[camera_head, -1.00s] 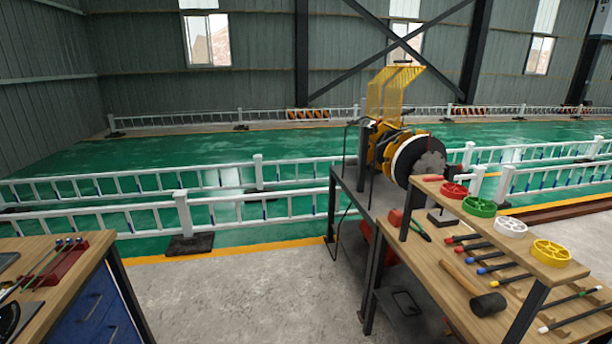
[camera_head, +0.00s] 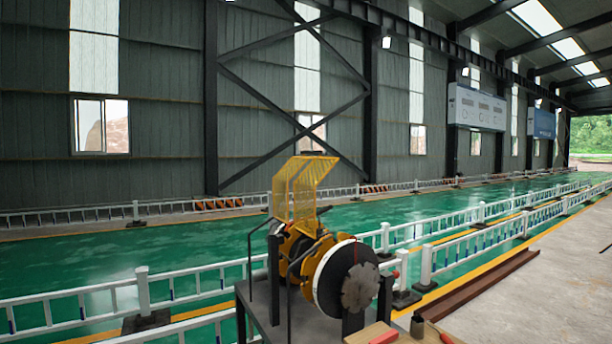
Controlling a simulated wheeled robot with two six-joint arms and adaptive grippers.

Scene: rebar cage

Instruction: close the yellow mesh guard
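The yellow mesh guard (camera_head: 302,190) stands raised, tilted up above the machine (camera_head: 325,268) near the middle of the head view. It is open, with its upper part bent to the right and a dark bar at its top edge. The machine has a yellow body and a large black and white disc with a grey toothed plate facing me. It sits on a dark metal stand (camera_head: 262,322). Neither of my grippers is in view, and nothing touches the guard.
A wooden bench edge (camera_head: 405,334) with a red block (camera_head: 384,337) shows at the bottom, right of the stand. White railings (camera_head: 143,290) run behind the machine along the green floor. Open concrete floor (camera_head: 540,285) lies at the right, beside a brown beam (camera_head: 480,286).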

